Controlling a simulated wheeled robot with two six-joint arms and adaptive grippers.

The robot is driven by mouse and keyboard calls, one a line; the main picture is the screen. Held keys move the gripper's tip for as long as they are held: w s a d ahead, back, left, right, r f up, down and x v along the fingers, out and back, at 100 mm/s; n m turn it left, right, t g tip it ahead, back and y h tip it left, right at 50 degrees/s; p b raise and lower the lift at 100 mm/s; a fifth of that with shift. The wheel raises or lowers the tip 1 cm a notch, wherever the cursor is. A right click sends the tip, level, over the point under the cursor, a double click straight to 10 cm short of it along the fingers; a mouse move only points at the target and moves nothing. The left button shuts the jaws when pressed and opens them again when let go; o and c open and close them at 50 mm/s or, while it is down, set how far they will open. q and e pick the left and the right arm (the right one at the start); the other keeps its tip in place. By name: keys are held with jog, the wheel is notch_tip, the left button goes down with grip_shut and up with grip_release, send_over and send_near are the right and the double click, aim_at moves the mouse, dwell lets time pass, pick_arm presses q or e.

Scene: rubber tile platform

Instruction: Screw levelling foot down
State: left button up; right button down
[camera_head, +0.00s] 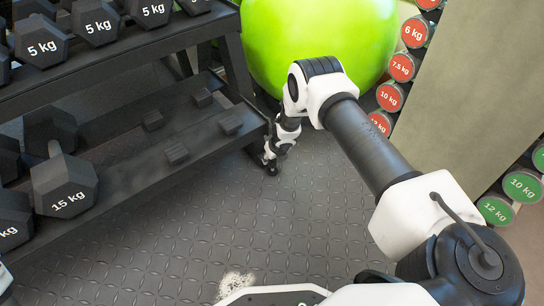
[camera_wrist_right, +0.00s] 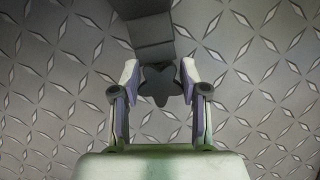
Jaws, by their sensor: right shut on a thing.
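The dark, star-shaped levelling foot (camera_wrist_right: 160,84) sits at the bottom of a rack leg (camera_wrist_right: 150,38) in the right wrist view. My right gripper (camera_wrist_right: 160,82) is shut on it, with one finger on each side. In the head view my right gripper (camera_head: 270,164) is low at the near right corner of the dumbbell rack (camera_head: 180,154). The foot is too small and covered there to make out. The gap under the foot cannot be judged.
Black hexagonal dumbbells (camera_head: 65,186) stand on the rack's shelves at left. A green ball (camera_head: 315,40) is behind my right arm. Round weights with red ends (camera_head: 402,67) line the right side. The textured floor (camera_head: 200,240) in front is open, with a pale powdery patch (camera_head: 237,284).

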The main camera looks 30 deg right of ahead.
jog(key=shift+s+f+m, duration=0.15)
jog(key=shift+m, duration=0.15)
jog(key=c, duration=0.5)
grip_release()
notch_tip(320, 180, up, 3)
jog(key=p, duration=0.2)
jog(key=shift+f+p, duration=0.2)
jog(key=shift+p, duration=0.1)
jog(key=shift+f+b, duration=1.15)
jog(key=shift+f, duration=0.15)
jog(key=shift+r, duration=0.1)
